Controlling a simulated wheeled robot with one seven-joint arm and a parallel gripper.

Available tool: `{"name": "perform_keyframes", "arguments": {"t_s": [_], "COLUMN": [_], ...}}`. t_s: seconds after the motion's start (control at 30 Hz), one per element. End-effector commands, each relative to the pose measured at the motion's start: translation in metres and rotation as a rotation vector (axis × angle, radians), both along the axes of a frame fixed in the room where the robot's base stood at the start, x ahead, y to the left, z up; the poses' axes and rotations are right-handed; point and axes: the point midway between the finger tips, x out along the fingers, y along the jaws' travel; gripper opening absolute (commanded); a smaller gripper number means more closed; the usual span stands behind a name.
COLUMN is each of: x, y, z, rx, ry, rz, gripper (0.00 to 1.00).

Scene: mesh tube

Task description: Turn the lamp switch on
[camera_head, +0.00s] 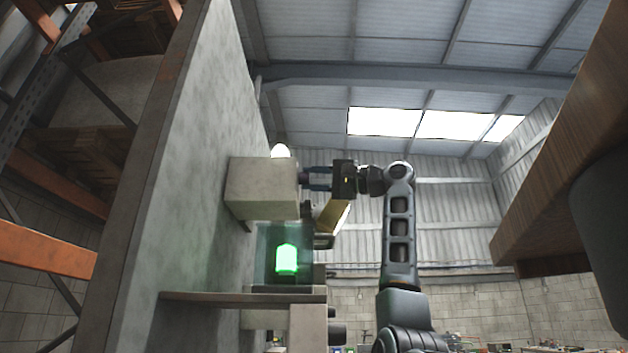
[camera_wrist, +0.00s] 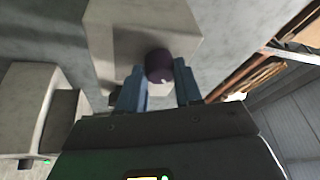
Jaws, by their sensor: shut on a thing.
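The lamp switch is a dark purple round knob (camera_wrist: 158,66) on the front face of a pale concrete-like box (camera_head: 262,188) fixed to the wall. The box also fills the upper middle of the wrist view (camera_wrist: 130,30). A white lamp bulb (camera_head: 280,151) stands on top of the box and looks bright. My gripper (camera_head: 306,178) reaches the box's right face from the right. In the wrist view its two blue fingers (camera_wrist: 160,84) are on either side of the knob, shut on it. In the head view the fingers hide most of the knob.
Below the box, a glowing green light (camera_head: 287,259) sits in a dark clear housing above a grey ledge (camera_head: 240,298). A tilted yellowish panel (camera_head: 332,218) is just under my gripper. A wooden overhang (camera_head: 560,130) is at the right. An orange rack stands behind the wall at left.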

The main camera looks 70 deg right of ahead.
Motion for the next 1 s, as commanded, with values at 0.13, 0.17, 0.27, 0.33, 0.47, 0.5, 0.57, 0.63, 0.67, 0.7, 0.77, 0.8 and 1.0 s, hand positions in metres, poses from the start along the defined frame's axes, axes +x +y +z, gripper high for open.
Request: {"name": "perform_keyframes", "arguments": {"t_s": [0.13, 0.17, 0.27, 0.33, 0.47, 0.5, 0.57, 0.63, 0.67, 0.7, 0.77, 0.8, 1.0], "x": [-0.0001, 0.0, 0.0002, 0.0004, 0.0004, 0.0004, 0.0004, 0.0004, 0.0004, 0.0004, 0.0004, 0.0004, 0.0003], "y": [0.0002, 0.0002, 0.0001, 0.0001, 0.0002, 0.0002, 0.0002, 0.0002, 0.0001, 0.0001, 0.0001, 0.0001, 0.0002], "z": [0.0005, 0.0003, 0.0003, 0.0003, 0.0001, 0.0001, 0.0001, 0.0001, 0.0002, 0.0002, 0.0002, 0.0002, 0.0003], "rx": [0.065, 0.077, 0.104, 0.115, 0.129, 0.131, 0.133, 0.133, 0.133, 0.133, 0.133, 0.132, 0.131], "ry": [0.027, 0.032, 0.042, 0.049, 0.055, 0.056, 0.056, 0.056, 0.056, 0.056, 0.056, 0.056, 0.055], "rz": [0.001, 0.001, 0.001, 0.001, 0.002, 0.001, 0.001, 0.001, 0.001, 0.001, 0.001, 0.001, 0.001], "gripper": [0.04, 0.04, 0.04, 0.04, 0.04, 0.04, 0.04, 0.04, 0.04, 0.04, 0.04, 0.04, 0.5]}}
